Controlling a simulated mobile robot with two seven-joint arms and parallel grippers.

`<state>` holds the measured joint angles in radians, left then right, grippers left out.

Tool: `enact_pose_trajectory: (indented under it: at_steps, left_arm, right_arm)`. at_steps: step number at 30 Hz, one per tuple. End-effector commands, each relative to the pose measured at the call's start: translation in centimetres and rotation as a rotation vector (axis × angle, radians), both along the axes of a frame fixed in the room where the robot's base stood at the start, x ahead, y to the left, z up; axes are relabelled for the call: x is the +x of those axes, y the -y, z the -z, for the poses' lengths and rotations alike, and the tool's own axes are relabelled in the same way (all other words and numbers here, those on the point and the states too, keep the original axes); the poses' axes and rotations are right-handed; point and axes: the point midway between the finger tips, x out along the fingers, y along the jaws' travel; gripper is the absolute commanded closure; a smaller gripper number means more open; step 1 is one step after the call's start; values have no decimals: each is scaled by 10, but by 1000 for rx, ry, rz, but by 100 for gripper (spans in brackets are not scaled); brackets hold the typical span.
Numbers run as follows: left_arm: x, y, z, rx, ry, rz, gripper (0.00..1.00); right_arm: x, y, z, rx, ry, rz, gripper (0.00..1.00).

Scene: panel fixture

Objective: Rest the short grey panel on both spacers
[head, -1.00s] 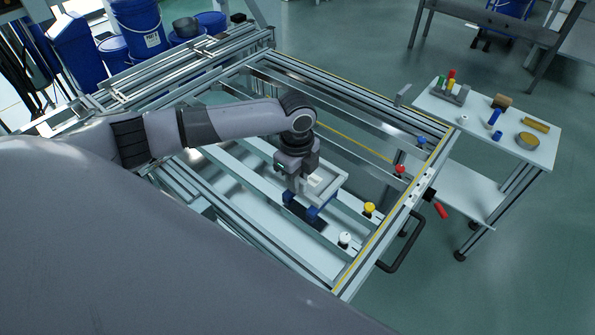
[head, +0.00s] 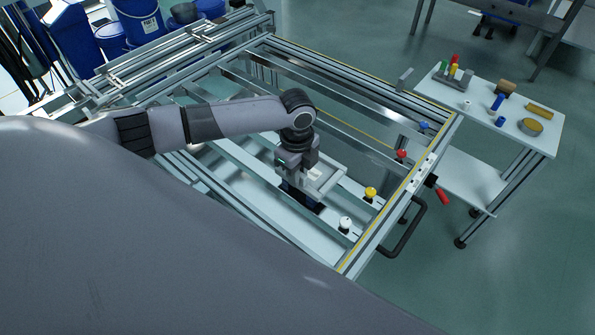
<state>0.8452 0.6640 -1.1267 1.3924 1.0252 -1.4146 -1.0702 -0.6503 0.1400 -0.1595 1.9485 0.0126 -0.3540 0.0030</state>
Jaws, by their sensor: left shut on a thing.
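My left gripper (head: 302,187) points down inside the metal frame. It is shut on what looks like the short grey panel (head: 328,180), a light grey piece showing beside and behind the fingers. The fingers hide part of it. Dark and blue parts show low at the fingertips, over the pale surface inside the frame. I cannot make out the two spacers clearly, nor whether the panel touches them. My right gripper is not in view.
The metal frame (head: 362,92) has crossing rails around the gripper. White (head: 345,224), yellow (head: 370,193), red (head: 401,155) and blue (head: 423,126) knobs line its right side. A white side table (head: 480,112) with small parts stands at right.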

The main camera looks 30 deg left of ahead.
Motion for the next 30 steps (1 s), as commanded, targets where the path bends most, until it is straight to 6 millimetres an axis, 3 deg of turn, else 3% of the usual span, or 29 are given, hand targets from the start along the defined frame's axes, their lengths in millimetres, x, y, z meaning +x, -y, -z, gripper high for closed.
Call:
enact_pose_trajectory:
  at_steps: [16,17,18,19,30]
  left_arm:
    - [0,0,11,-1,2,0,100]
    - [1,0,10,-1,2,1,69]
    - [1,0,10,-1,2,0,56]
    - [1,0,10,-1,2,0,49]
    - [0,0,4,0,0,0,49]
  right_arm:
    - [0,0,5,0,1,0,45]
    - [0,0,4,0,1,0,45]
    - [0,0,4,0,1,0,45]
    - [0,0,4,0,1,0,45]
    - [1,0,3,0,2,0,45]
